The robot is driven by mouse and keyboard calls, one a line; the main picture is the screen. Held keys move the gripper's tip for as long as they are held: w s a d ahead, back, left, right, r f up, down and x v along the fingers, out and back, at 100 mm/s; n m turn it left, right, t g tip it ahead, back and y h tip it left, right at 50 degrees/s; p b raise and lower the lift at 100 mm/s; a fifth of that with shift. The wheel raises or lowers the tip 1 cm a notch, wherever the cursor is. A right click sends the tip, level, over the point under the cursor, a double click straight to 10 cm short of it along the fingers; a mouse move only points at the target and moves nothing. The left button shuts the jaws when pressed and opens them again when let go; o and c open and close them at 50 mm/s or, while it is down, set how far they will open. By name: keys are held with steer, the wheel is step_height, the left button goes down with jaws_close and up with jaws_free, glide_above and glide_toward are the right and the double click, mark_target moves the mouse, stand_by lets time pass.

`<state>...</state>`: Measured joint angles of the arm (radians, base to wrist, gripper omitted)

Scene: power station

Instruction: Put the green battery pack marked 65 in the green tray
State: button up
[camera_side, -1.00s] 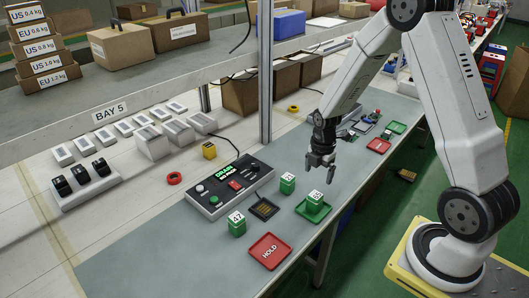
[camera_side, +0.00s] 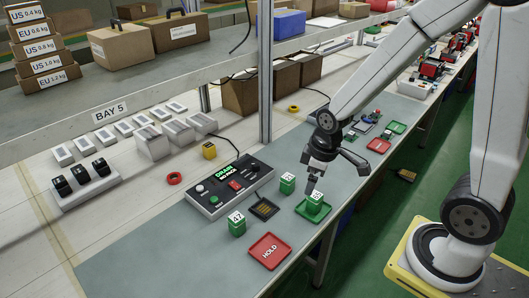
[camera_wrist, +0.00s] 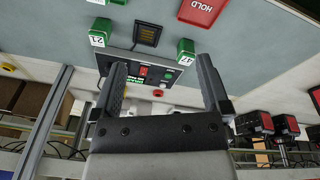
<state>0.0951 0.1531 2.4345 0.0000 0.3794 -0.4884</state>
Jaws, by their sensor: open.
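A green battery pack (camera_side: 315,203) stands upright in the green tray (camera_side: 303,212); its white label is too small to read surely. A second green pack (camera_side: 287,185) stands just left of the tray, and a third (camera_side: 237,226) stands farther left. My gripper (camera_side: 338,180) is open and empty above the tray, tilted, one finger close above the pack in the tray. In the wrist view my gripper (camera_wrist: 160,64) shows its two fingers wide apart.
A red HOLD tray (camera_side: 269,251) lies at the front edge. A dark slot pad (camera_side: 264,209) and a control box (camera_side: 230,187) lie left of the tray. More small trays (camera_side: 396,127) lie at the back right. A metal post (camera_side: 265,75) stands behind.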

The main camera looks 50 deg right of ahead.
steer(key=s+a+m, duration=0.1)
steer(key=s+a+r+m, duration=0.1)
steer(key=m, duration=0.1)
steer(key=s+a+m, duration=0.1)
steer(key=shift+r+m+t, duration=0.25)
steer(key=shift+m+t, duration=0.05)
